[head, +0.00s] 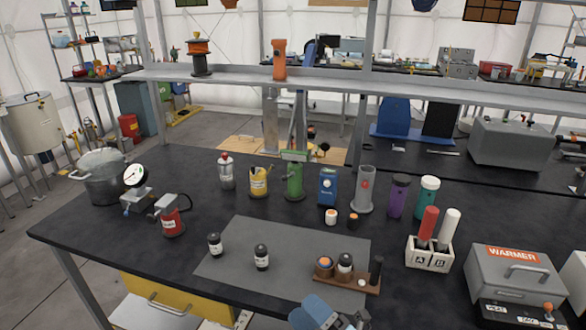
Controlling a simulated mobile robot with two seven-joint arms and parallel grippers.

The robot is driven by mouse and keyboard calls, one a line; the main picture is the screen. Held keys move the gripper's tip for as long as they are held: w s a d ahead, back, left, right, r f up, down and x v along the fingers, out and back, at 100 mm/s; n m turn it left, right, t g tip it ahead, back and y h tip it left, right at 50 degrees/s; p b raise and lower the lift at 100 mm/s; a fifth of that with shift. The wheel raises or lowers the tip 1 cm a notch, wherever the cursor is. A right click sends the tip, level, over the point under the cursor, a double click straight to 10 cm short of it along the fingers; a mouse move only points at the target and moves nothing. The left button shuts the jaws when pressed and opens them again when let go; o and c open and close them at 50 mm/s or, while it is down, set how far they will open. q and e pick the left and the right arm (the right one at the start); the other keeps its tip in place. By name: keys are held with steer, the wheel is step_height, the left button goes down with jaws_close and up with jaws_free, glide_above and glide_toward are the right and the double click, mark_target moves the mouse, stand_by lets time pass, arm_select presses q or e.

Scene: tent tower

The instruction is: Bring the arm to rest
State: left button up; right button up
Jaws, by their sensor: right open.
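My right gripper (338,316) shows at the bottom edge of the head view, right of centre, with blue and grey parts. It is cut off by the frame and is open, with nothing seen between its fingers. It is in front of the near edge of a grey mat (225,273) on the black bench (95,236). A small wooden rack (325,279) with dark-capped and orange-topped jars stands on the mat just beyond the gripper. My left gripper is not in view.
Two small dark bottles (262,257) stand on the mat. A white A/B holder (429,257) with red and white tubes and a grey warmer box (512,274) stand to the right. Several bottles, a pot (103,183) and a gauge stand farther back.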

steer(key=s+d+f+m+g+h, duration=0.2)
steer(key=s+d+f+m+h, duration=0.55)
steer(key=f+m, duration=0.45)
steer(key=s+d+f+m+g+h, duration=0.3)
steer(key=s+d+f+m+h, duration=0.35)
steer(key=d+f+m, duration=0.4)
step_height(320, 180, up, 11)
steer(key=m+p, duration=0.1)
steer(key=p, duration=1.1)
steer(key=shift+s+a+f+t, duration=0.15)
steer(key=shift+a+f+t, duration=0.05)
steer(key=shift+a+t, duration=0.25)
steer(key=shift+m, duration=0.25)
